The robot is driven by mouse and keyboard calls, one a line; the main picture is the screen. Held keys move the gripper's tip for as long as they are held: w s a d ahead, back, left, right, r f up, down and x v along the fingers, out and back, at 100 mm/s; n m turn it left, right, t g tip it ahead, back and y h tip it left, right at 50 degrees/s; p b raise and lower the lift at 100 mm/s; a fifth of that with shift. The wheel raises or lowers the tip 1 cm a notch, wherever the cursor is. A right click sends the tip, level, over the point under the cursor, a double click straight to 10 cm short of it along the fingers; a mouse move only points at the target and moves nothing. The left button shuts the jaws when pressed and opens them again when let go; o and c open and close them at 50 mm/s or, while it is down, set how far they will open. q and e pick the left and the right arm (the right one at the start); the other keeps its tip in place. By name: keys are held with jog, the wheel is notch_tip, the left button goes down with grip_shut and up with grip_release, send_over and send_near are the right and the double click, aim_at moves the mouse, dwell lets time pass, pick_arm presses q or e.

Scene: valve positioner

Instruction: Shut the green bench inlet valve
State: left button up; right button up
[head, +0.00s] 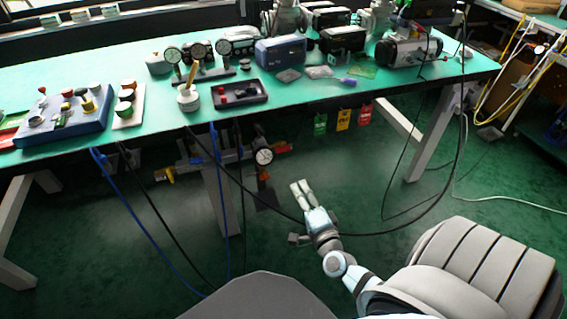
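The green-topped bench (330,98) crosses the view. Under its front edge hangs a pipe assembly with a round dial gauge (264,157), a small yellow fitting (164,175) at its left end and reddish parts. I cannot clearly make out which part is the inlet valve's handle or how it is turned. My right gripper (300,185) is below and to the right of the gauge, in front of the bench. Its two fingers are a little apart and nothing shows between them. It seems clear of the piping. My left gripper is not in view.
Blue hoses (128,205) and black cables hang from the bench edge, one cable looping past my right gripper. Green, yellow and red tags (343,119) hang from the front edge. Gauges, a blue box (280,52) and a button panel (62,118) stand on top. Bench legs (222,195) stand below.

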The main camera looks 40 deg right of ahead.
jog(key=w+d+r+m, duration=0.1)
jog(key=w+r+m, duration=0.1)
jog(key=b, duration=0.2)
send_near(284, 151)
jog(key=x, duration=0.5)
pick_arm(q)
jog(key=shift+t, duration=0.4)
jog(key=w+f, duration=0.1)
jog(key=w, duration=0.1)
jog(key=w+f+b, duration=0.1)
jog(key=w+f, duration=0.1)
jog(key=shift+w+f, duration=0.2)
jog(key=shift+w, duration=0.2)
pick_arm(e)
jog(key=shift+h, duration=0.4)
jog(key=x, duration=0.4)
jog(key=shift+w+a+f, duration=0.1)
jog(key=shift+w, duration=0.05)
grip_shut()
